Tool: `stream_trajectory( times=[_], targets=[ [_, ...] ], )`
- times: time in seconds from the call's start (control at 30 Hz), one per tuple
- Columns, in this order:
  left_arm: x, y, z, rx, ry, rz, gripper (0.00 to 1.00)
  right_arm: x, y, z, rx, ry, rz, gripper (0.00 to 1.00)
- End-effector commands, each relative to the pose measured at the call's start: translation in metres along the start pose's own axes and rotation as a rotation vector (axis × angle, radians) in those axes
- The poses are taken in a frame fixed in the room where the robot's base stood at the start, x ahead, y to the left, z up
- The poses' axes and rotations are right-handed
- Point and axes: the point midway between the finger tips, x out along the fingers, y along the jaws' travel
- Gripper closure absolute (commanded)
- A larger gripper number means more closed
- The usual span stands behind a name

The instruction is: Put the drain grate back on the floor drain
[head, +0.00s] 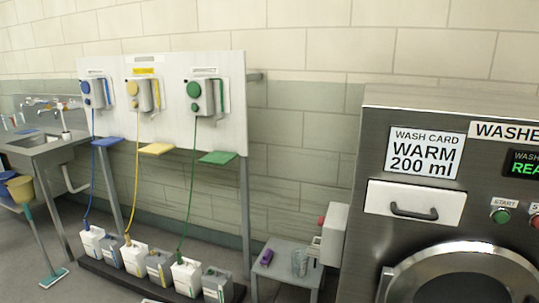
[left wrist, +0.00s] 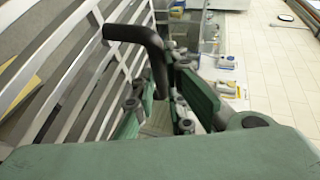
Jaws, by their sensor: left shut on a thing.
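In the left wrist view my left gripper (left wrist: 162,105) has its green fingers closed around a curved black handle (left wrist: 145,34). The handle runs up and bends left, where it meets a pale slatted metal frame (left wrist: 84,70) that looks like the drain grate. The frame stands tilted and fills the left of that view, cut off by its edges. The floor drain cannot be made out in either view. Neither gripper shows in the head view.
In the head view a washer (head: 450,170) stands close at right. A small grey table (head: 285,272) is beside it. A dispenser board (head: 163,100) stands above several jugs on a dark plinth.

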Motion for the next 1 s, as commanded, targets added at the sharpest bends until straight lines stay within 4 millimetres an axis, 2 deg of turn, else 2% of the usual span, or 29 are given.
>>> stream_trajectory(
  times=[0.27, 0.47, 0.7, 1.0],
  targets=[
    [0.0025, -0.0017, 0.0004, 0.009, 0.035, -0.003, 1.0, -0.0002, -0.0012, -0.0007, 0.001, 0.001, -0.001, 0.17],
    [0.0068, -0.0034, 0.0008, 0.055, 0.187, 0.004, 1.0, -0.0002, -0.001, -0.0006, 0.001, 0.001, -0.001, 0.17],
    [0.002, -0.0018, 0.0002, 0.118, 0.347, 0.029, 1.0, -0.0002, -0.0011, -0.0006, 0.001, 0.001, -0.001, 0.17],
    [-0.0004, 0.0001, -0.0001, 0.132, 0.379, 0.041, 1.0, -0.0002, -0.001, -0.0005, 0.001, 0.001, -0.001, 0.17]
  ],
)
